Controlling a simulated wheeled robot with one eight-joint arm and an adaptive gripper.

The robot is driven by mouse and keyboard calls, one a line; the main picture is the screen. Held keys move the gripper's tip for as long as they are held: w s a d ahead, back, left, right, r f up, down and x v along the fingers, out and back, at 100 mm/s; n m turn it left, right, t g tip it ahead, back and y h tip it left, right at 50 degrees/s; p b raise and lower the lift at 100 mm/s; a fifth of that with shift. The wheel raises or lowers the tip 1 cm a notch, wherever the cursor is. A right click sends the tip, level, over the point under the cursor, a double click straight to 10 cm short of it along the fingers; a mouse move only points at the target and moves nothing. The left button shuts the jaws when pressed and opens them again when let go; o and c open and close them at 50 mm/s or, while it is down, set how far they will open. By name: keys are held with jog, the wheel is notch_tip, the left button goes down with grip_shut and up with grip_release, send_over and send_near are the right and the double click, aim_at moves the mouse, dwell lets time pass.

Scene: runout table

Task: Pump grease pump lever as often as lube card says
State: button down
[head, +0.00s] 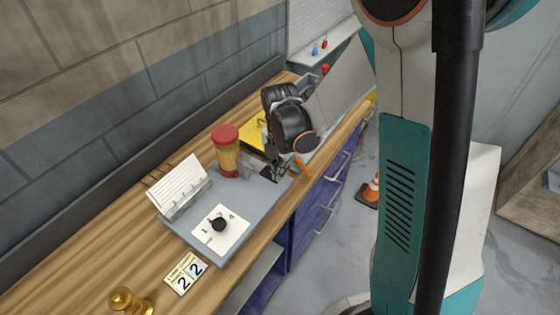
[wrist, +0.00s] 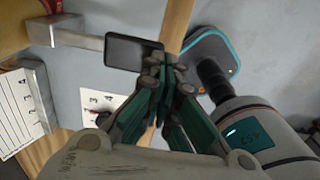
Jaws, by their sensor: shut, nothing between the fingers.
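The grease pump (head: 228,158) has a yellow body and a red cap and stands on a grey base plate on the bench. Its lever (wrist: 85,40) shows in the wrist view as a flat metal bar ending in a black paddle (wrist: 130,53).
A dial plate (head: 237,226) with a black knob (head: 219,224) and a white lined card (head: 180,184) in a holder are on the base plate. A brass object (head: 128,302) stands nearest. A yellow item (head: 253,132) lies behind the pump. An orange cone (head: 371,190) stands on the floor.

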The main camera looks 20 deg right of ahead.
jog(key=shift+f, duration=0.5)
jog(key=f+b, duration=0.2)
jog(key=f+t+y+b, duration=0.1)
jog(key=f+b, duration=0.1)
jog(key=b, duration=0.1)
jog(key=f+t+b, duration=0.1)
jog(key=f+b, duration=0.2)
jog(key=shift+s+d+y, duration=0.2)
jog(key=shift+s+y, duration=0.1)
jog(key=shift+s, duration=0.05)
jog(key=shift+f+b, duration=0.2)
jog(key=shift+b, duration=0.1)
jog(key=shift+s, duration=0.1)
jog(key=shift+r, duration=0.1)
